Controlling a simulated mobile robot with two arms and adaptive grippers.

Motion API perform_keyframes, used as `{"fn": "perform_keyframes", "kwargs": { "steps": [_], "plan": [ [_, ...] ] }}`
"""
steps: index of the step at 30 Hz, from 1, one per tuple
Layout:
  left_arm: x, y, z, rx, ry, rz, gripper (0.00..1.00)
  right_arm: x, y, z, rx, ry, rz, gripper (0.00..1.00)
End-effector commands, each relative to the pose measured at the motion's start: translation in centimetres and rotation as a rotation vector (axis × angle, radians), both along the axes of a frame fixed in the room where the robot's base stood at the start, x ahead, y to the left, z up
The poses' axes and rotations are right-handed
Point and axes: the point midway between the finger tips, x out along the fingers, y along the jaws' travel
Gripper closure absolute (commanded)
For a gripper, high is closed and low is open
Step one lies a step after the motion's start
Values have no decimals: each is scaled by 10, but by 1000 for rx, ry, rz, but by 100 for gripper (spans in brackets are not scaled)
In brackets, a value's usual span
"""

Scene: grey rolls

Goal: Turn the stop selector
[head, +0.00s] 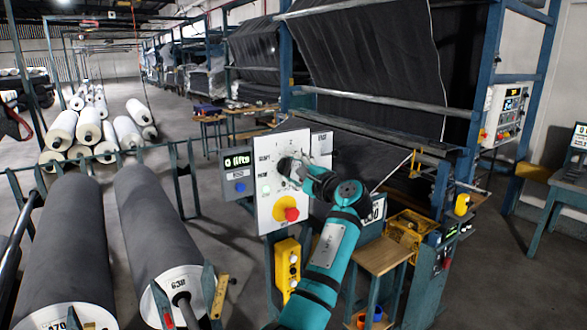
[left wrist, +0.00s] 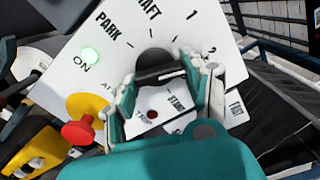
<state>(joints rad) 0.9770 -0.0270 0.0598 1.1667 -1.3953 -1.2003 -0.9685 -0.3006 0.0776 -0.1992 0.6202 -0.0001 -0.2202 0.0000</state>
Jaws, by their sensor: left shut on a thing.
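A white control panel (head: 268,212) stands at the centre of the head view, with dial labels around a selector. In the left wrist view the stop selector (left wrist: 155,60) is a dark round knob, with labels including PARK and 1 around it. Exactly which mark the knob points to cannot be told. My right gripper is not in view.
A red button on a yellow base (head: 291,214) sits below the selector; a green lamp (left wrist: 90,54) is lit beside ON. A yellow button box (head: 287,268) hangs below the panel. Large grey rolls (head: 70,235) lie to the left. A wooden stool (head: 382,257) stands to the right.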

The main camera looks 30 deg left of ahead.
Motion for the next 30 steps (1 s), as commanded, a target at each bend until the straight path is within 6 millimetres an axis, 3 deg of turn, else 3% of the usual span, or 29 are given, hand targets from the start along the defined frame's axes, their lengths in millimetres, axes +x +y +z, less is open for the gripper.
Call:
{"fn": "perform_keyframes", "kwargs": {
  "steps": [6,7,12,23,30],
  "plan": [
    [0,0,-1,-1,0,0,83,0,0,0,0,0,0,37],
    [0,0,-1,-1,0,0,47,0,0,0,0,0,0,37],
    [0,0,0,-1,-1,0,27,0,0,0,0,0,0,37],
    [-2,-7,0,1,-1,-3,27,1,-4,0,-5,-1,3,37],
    [-19,-49,-1,-1,-2,-4,27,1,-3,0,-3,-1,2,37]
  ]
}}
